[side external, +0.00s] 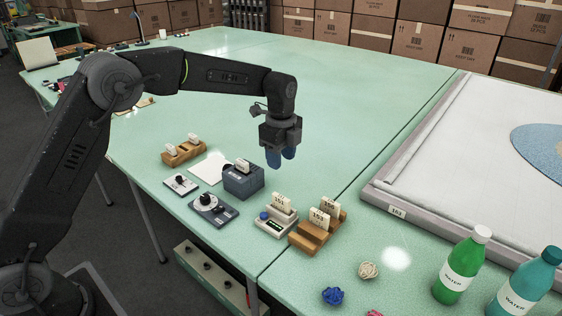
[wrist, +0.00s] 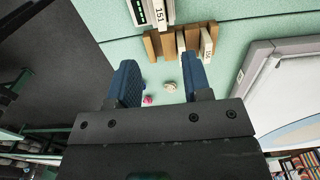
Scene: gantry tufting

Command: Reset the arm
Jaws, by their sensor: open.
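My gripper (side external: 281,159) has blue fingertips and points down above the green table (side external: 330,100), behind the numbered tags in the side view. In the wrist view my gripper (wrist: 162,85) has its two blue fingers apart, with nothing held between them. My arm reaches over the table from the left and bends down at the wrist. The fingertips are clear of the table and of the objects near them.
Below are a dark box (side external: 243,182), a device with a tag (side external: 275,222) and a wooden tag holder (side external: 310,236). A framed white panel (side external: 470,150) lies right. Two bottles, one green (side external: 462,265), one teal (side external: 525,285), stand front right. The table's back is clear.

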